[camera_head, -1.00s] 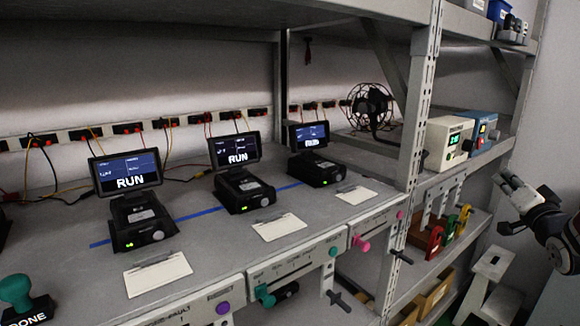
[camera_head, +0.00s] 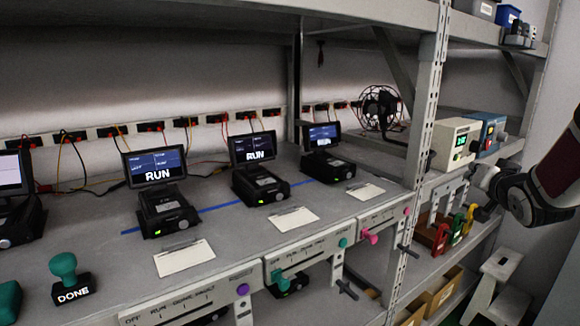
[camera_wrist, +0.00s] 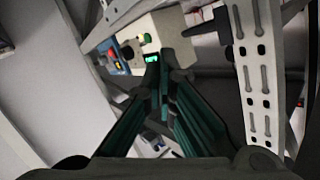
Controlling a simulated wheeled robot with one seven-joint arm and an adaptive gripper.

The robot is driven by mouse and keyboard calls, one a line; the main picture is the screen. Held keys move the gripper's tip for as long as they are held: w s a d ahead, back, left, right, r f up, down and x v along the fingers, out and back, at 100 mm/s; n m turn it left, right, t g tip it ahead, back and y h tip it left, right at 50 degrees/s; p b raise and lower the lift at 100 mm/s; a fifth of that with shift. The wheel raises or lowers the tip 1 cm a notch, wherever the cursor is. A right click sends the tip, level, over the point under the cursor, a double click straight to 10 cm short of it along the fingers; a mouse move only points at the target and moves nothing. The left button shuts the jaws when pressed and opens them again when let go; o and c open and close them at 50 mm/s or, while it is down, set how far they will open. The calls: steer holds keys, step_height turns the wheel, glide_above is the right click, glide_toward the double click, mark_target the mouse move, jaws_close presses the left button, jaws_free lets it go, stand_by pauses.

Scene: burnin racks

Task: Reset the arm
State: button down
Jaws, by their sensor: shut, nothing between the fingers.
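My arm (camera_head: 530,198) reaches in from the right edge of the head view. My gripper (camera_wrist: 163,58) shows in the wrist view with its dark and teal fingers shut and nothing between them. In the head view its end is small and partly hidden by my wrist, in front of the right shelf bay. Behind the fingertips in the wrist view is a cream box with a green display (camera_wrist: 152,57); the same box (camera_head: 455,143) stands on the right shelf in the head view. I cannot tell the gap between them.
A perforated rack post (camera_head: 425,130) stands left of my arm and shows close by in the wrist view (camera_wrist: 250,70). A blue instrument (camera_head: 487,130) is beside the cream box. Several RUN devices (camera_head: 168,210) line the left bench.

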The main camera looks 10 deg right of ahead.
steer(key=s+a+r+n+g+y+p, duration=0.15)
steer(key=s+a, duration=0.25)
steer(key=a, duration=0.6)
steer(key=s+a+n+g+y, duration=0.1)
steer(key=s+a+n+g, duration=0.3)
steer(key=a, duration=0.6)
steer(key=s+a+f+n+g+y, duration=0.2)
steer(key=s+a, duration=0.6)
steer(key=s, duration=0.3)
steer(key=s+a+f+n+g+y+p, duration=0.1)
steer(key=s+a+g+y, duration=0.1)
steer(key=s+a, duration=0.6)
steer(key=s, duration=0.3)
steer(key=shift+f+n+g, duration=0.35)
